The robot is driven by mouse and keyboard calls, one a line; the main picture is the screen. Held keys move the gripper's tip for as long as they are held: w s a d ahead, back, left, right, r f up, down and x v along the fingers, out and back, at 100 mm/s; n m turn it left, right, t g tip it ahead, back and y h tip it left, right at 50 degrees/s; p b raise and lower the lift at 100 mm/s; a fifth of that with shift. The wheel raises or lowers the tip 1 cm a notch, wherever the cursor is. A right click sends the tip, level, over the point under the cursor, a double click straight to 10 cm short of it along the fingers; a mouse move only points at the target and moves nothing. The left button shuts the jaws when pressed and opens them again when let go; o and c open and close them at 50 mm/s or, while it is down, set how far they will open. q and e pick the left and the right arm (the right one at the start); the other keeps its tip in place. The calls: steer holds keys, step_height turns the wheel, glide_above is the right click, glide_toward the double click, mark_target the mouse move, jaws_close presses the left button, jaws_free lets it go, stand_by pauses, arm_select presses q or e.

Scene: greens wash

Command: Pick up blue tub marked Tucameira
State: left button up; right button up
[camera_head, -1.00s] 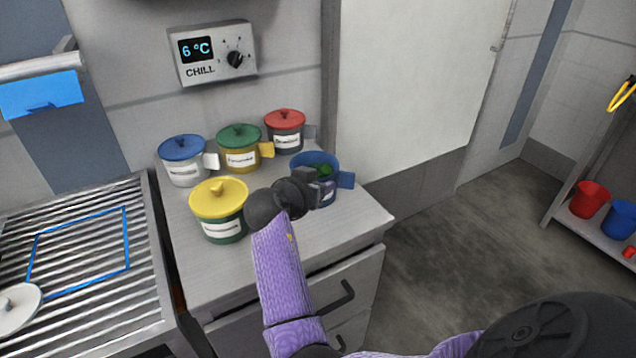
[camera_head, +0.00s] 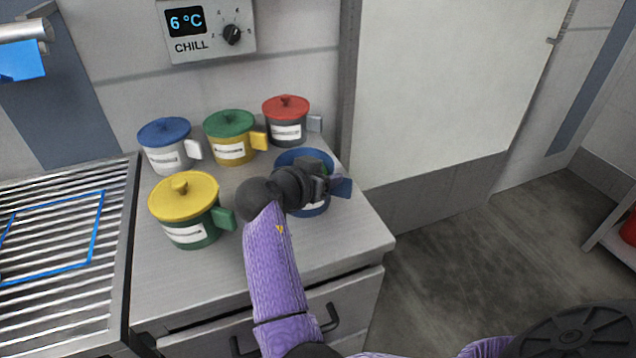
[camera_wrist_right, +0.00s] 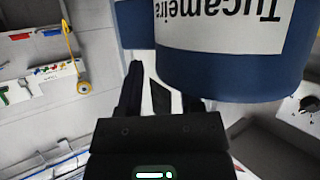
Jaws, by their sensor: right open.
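The blue tub (camera_head: 316,209) stands open, without a lid, at the right of the counter's tub group. Its blue handle (camera_head: 341,188) sticks out to the right. In the right wrist view the tub (camera_wrist_right: 225,75) is large and close, with its white label reading "Tucameira" upside down; part of the handle (camera_wrist_right: 132,38) shows beside it. My right gripper (camera_head: 318,184) is in front of the tub and hides part of its wall and rim. Its fingers (camera_wrist_right: 160,92) are open with nothing held between them. My left gripper is not in view.
A green tub with yellow lid (camera_head: 187,232), a white tub with blue lid (camera_head: 165,160), a yellow tub with green lid (camera_head: 230,150) and a grey tub with red lid (camera_head: 285,130) share the counter (camera_head: 185,292). A ribbed draining surface (camera_head: 60,300) lies left.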

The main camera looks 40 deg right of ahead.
jaws_close()
stand_by(0.5)
stand_by(0.8)
